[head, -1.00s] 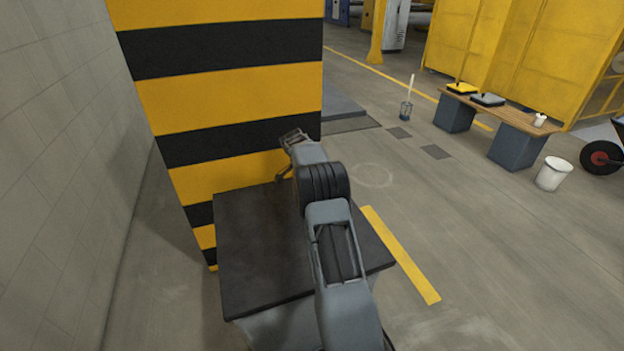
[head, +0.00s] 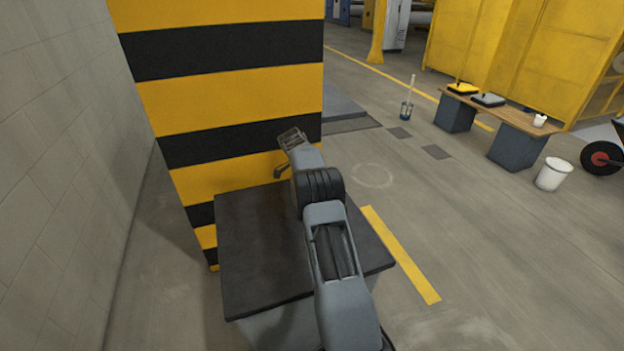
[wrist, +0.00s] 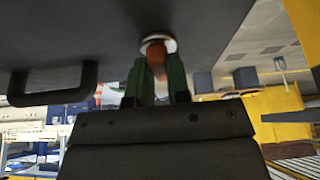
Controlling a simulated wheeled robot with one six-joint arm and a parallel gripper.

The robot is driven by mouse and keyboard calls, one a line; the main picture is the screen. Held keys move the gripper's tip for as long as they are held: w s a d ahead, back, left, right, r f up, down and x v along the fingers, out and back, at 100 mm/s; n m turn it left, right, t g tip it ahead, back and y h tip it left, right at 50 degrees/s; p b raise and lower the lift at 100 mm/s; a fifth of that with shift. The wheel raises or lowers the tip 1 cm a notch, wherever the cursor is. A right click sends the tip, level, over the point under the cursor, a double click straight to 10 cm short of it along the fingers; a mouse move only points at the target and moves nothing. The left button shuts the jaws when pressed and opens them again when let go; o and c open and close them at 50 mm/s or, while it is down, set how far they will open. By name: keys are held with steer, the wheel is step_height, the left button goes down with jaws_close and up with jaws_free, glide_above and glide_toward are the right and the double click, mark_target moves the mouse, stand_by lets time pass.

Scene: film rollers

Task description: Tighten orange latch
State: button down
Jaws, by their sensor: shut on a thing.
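The orange latch (wrist: 156,52) shows in the wrist view as a small orange-brown piece in front of a pale round ring (wrist: 169,44) on a dark grey panel (wrist: 215,22). My gripper (wrist: 157,66) has its green fingers on either side of the latch and is shut on it. The fingers hide part of the latch, and its exact angle is hard to tell. In the head view my arm reaches forward over a dark-topped block, with its end close to the striped pillar. The latch and my fingertips cannot be made out there.
A dark bar handle (wrist: 52,82) sticks out of the panel left of my gripper. In the head view, a black-and-yellow pillar (head: 235,95) and the dark-topped block (head: 262,255) stand close to my arm. A bench (head: 500,112) and white bucket (head: 553,174) stand right, beyond open floor.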

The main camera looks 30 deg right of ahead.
steer(key=c, duration=1.1)
jaws_free()
steer(key=p+v, duration=0.1)
steer(key=v, duration=1.3)
steer(key=shift+p, duration=0.4)
